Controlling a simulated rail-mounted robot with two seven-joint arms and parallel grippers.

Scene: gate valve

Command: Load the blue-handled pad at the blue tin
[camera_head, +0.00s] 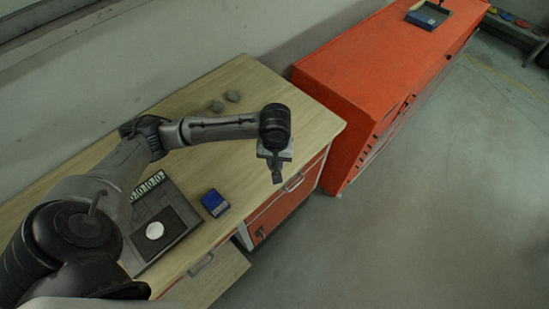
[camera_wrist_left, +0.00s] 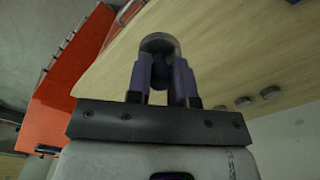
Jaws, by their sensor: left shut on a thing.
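My left gripper (camera_head: 277,174) is over the right end of the wooden workbench, near its front edge. In the left wrist view, its two fingers (camera_wrist_left: 161,78) are shut on the blue handle of a pad (camera_wrist_left: 160,43). The pad's round greyish head shows beyond the fingertips, and most of the handle is hidden between them. The blue tin (camera_head: 215,203) sits on the bench, left of and nearer than the gripper, apart from the pad. I cannot see into the tin clearly. My right gripper is not in view.
A dark tray (camera_head: 180,234) with a white disc (camera_head: 154,230) lies left of the tin. Small grey round pieces (camera_head: 233,96) lie near the wall. An orange cabinet (camera_head: 360,75) stands right of the bench and holds a dark tray (camera_head: 440,14). A bench drawer (camera_head: 212,279) is pulled open.

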